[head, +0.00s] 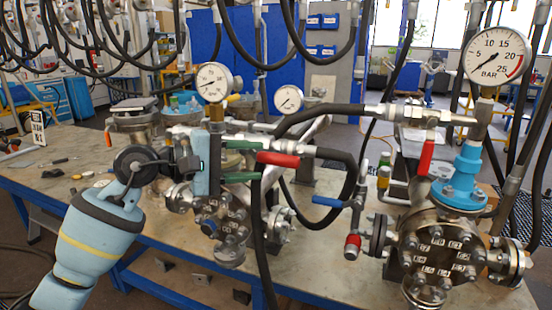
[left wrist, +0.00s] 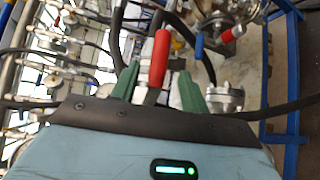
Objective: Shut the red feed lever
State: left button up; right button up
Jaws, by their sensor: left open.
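A red lever (head: 278,159) sticks out sideways on the hose line above the left flanged vessel (head: 212,215). I take it for the feed lever; no label on it can be read. My left gripper (head: 256,161) is open, with its green fingers above and below the lever's near end in the head view. In the left wrist view the red lever (left wrist: 160,58) stands between the two green fingers of the left gripper (left wrist: 158,73); I cannot tell whether they touch it. My right gripper is not in view.
A second red lever (head: 426,157) hangs at the right vessel (head: 437,258). A blue lever (head: 327,201) and a red knob (head: 352,241) sit between the vessels. Black hoses (head: 262,240) cross close to the gripper. Gauges (head: 213,82) stand above. The left bench top is mostly clear.

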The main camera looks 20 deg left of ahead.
aim_at(268, 160)
pick_arm(q)
jog(key=shift+p+x, duration=0.55)
jog(key=shift+x, duration=2.6)
grip_shut()
